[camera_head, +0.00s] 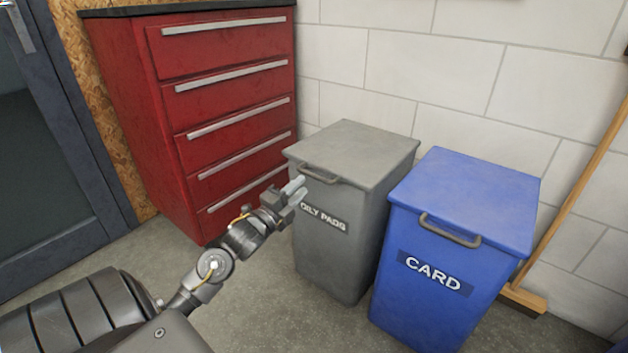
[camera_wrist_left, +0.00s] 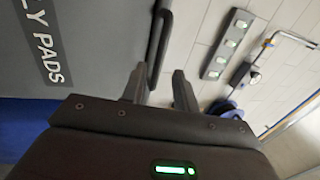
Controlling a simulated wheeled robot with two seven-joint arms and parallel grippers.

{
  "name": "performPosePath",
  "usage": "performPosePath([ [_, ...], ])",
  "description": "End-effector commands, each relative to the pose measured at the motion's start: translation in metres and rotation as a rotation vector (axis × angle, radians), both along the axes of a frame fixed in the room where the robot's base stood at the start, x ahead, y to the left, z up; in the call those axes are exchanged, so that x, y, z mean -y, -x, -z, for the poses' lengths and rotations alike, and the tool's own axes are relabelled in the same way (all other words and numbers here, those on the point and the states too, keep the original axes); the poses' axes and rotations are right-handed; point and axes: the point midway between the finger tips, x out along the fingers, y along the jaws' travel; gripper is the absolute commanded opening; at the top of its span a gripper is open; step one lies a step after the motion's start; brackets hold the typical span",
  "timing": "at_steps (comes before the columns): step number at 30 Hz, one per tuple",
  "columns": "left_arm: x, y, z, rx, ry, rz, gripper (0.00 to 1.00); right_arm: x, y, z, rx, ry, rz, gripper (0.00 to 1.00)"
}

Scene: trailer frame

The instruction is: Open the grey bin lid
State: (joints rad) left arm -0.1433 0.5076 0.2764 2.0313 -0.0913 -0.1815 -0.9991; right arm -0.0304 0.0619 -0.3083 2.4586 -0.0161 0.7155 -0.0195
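The grey bin (camera_head: 335,240) has an "OILY PADS" label on its front and stands on the floor. Its flat grey lid (camera_head: 355,152) is shut, with a dark bar handle (camera_head: 319,174) on the front edge. My left gripper (camera_head: 297,187) is just in front of the lid's front edge, by the handle's left end. In the left wrist view its two fingers (camera_wrist_left: 160,88) are apart with nothing held between them. The handle (camera_wrist_left: 158,45) shows just beyond the tips; I cannot tell whether they touch. My right gripper is out of view.
A blue bin (camera_head: 465,205) labelled "CARD" stands close on the right. A red drawer cabinet (camera_head: 225,110) is behind on the left. A broom (camera_head: 575,200) leans at the white block wall (camera_head: 430,70). Bare floor lies in front of the cabinet.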

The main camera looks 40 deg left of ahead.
Motion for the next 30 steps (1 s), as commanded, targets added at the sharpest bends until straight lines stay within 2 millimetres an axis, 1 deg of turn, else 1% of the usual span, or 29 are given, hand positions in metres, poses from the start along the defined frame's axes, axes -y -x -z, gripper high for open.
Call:
performPosePath([
  [1,-0.001,-0.011,0.0,0.003,0.0,-0.001,0.3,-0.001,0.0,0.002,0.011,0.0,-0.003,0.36],
  [3,-0.001,-0.023,-0.003,0.004,0.001,-0.001,0.3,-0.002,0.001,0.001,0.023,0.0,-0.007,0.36],
  [6,-0.001,-0.039,-0.006,0.003,0.001,-0.001,0.3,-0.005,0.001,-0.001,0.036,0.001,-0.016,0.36],
  [10,-0.002,-0.054,-0.009,0.001,0.001,-0.002,0.3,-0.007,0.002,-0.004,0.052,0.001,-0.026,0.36],
  [15,-0.002,-0.064,-0.011,-0.001,0.001,-0.002,0.3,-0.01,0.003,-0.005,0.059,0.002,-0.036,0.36],
  [23,-0.001,-0.065,-0.011,-0.002,0.001,-0.001,0.3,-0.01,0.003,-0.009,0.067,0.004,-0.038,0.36],
  [26,-0.001,-0.065,-0.011,-0.002,0.001,-0.001,0.2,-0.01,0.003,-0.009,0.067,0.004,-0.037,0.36],
  [30,-0.001,-0.065,-0.011,-0.002,0.001,-0.001,0.01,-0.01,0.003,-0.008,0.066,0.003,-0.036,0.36],
])
